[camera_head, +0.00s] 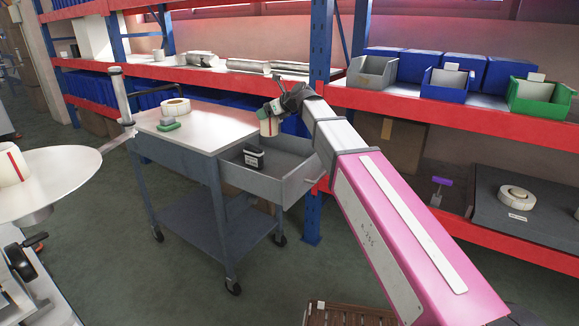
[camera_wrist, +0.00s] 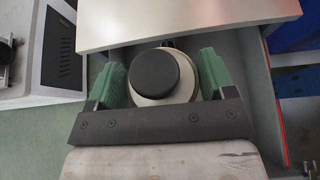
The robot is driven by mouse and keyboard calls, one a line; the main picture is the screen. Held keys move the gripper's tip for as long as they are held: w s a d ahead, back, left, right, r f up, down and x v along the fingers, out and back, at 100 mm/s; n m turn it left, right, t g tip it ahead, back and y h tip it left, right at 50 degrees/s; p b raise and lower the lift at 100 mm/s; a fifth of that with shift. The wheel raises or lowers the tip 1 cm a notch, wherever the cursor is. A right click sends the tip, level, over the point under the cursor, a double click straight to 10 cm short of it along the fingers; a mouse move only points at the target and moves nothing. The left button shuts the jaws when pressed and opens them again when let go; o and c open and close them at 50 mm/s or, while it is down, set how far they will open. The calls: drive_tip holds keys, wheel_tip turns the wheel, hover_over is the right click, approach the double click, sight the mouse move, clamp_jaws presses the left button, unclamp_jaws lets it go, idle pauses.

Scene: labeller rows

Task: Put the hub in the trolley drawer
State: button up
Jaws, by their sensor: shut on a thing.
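My gripper (camera_head: 270,112) is shut on the hub (camera_head: 269,127), a white round piece with a red mark. In the wrist view the hub (camera_wrist: 152,88) shows a black round top and sits between the green finger pads (camera_wrist: 160,80). The trolley (camera_head: 205,145) is grey with a pale top. Its drawer (camera_head: 301,182) is pulled open to the right. The hub is held above the drawer, near the edge of the trolley top. The drawer's side wall also shows in the wrist view (camera_wrist: 258,85). The drawer floor is largely hidden there by my gripper.
A white roll (camera_head: 176,106) and a green block (camera_head: 168,125) lie on the trolley top. Red-edged shelves (camera_head: 460,118) with bins run behind. A round plate (camera_head: 60,185) holds another roll at left.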

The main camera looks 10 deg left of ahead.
wheel_tip(320, 180, down, 18)
drive_tip(key=shift+r, duration=0.15)
idle(0.5)
drive_tip(key=o, duration=1.1)
drive_tip(key=shift+d, duration=0.1)
drive_tip(key=v, duration=1.2)
